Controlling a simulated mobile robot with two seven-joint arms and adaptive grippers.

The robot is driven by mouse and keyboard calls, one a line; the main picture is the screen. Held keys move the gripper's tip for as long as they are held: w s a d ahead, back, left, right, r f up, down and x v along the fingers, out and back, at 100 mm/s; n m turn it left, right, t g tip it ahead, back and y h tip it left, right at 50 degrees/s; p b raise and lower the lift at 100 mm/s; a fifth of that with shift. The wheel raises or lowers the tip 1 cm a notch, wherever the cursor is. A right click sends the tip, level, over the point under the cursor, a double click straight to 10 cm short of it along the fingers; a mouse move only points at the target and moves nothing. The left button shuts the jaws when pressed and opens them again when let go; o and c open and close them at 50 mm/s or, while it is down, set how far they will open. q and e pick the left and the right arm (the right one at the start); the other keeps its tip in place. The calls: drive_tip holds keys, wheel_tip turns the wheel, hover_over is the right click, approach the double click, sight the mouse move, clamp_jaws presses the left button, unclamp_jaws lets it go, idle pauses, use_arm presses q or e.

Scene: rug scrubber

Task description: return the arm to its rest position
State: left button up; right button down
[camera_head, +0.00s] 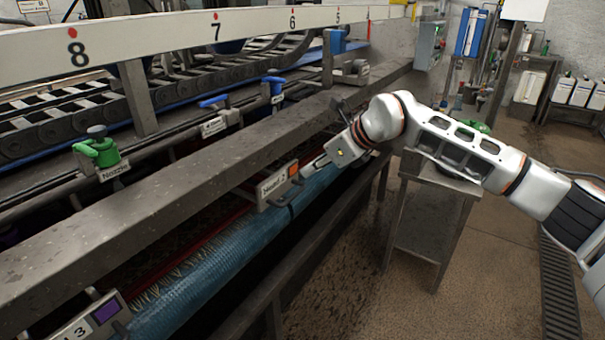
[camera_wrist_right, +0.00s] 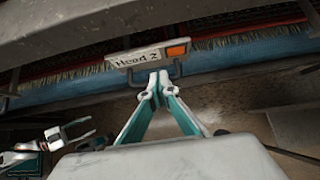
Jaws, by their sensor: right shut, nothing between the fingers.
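My right arm (camera_head: 455,150) reaches in from the right in the head view, bent across the edge of the machine. My right gripper (camera_head: 318,163) points down and left beside the "Head 2" plate (camera_head: 275,186). In the wrist view, its teal and white fingers (camera_wrist_right: 158,80) meet at the tips with nothing between them. The tips are just below the plate (camera_wrist_right: 137,58) and its orange square, close to the handle; I cannot tell whether they touch. What looks like my left gripper (camera_wrist_right: 75,130) shows small at the lower left of the wrist view.
Green (camera_head: 97,150) and blue valve handles stand behind the beam. A metal table (camera_head: 425,215) stands under my right arm. Open floor (camera_head: 490,265) lies to the right.

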drive_tip(key=s+a+f+m+y, duration=0.4)
drive_tip(key=s+a+m+y, duration=0.65)
drive_tip(key=s+a, duration=0.4)
drive_tip(key=s+d+f+m+t+h, duration=0.3)
drive_tip(key=d+f+m+t+h, duration=0.2)
drive_tip(key=d+f+m, duration=0.5)
drive_tip(key=s+d+f+m+t+h, duration=0.35)
drive_tip(key=d+f+m+t, duration=0.35)
drive_tip(key=m, duration=0.6)
drive_tip(key=s+d+f+m+g+h, duration=0.3)
drive_tip(key=s+d+f, duration=0.3)
drive_tip(key=s+f, duration=0.2)
drive_tip(key=s+d+f+m+g+h, duration=0.3)
drive_tip(key=s+d+f+m, duration=0.3)
drive_tip(key=s+d+f, duration=0.1)
wheel_tip(320, 180, down, 2)
drive_tip(key=shift+s+f, duration=0.2)
drive_tip(key=shift+s, duration=0.65)
